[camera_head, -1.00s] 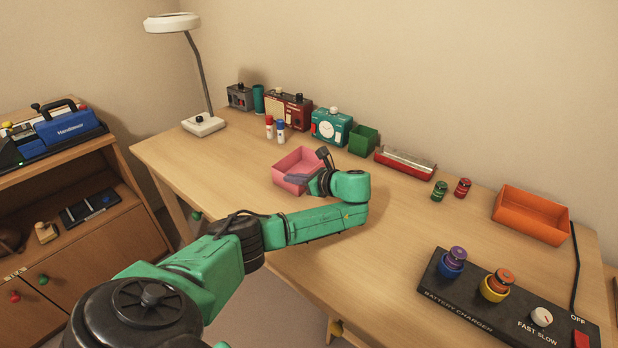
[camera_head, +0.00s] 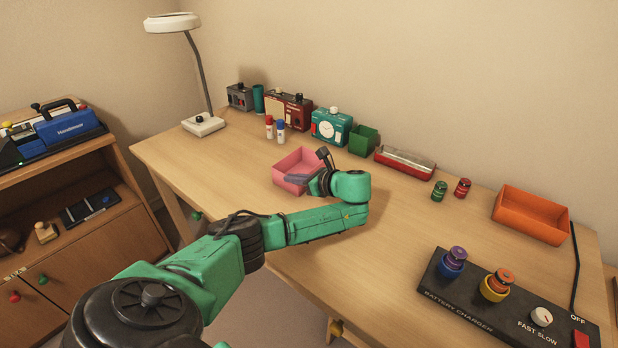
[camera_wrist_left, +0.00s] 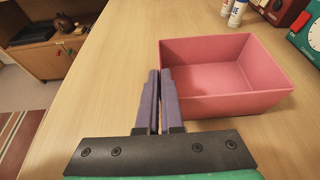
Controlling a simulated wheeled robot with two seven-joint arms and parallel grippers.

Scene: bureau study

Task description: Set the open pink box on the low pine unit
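The open pink box (camera_head: 296,161) stands upright on the desk, left of the middle, and is empty. It also shows in the left wrist view (camera_wrist_left: 225,103). My left gripper (camera_head: 290,179) reaches to the box's near side. In the left wrist view its two fingers (camera_wrist_left: 159,72) are nearly together at the box's left wall, with only a thin gap between them. They look closed on that wall, though they hide part of it. The low wooden unit (camera_head: 115,226) stands at the left, apart from the desk. My right gripper is not seen.
A lamp (camera_head: 203,124) stands left. The desk's left front is clear.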

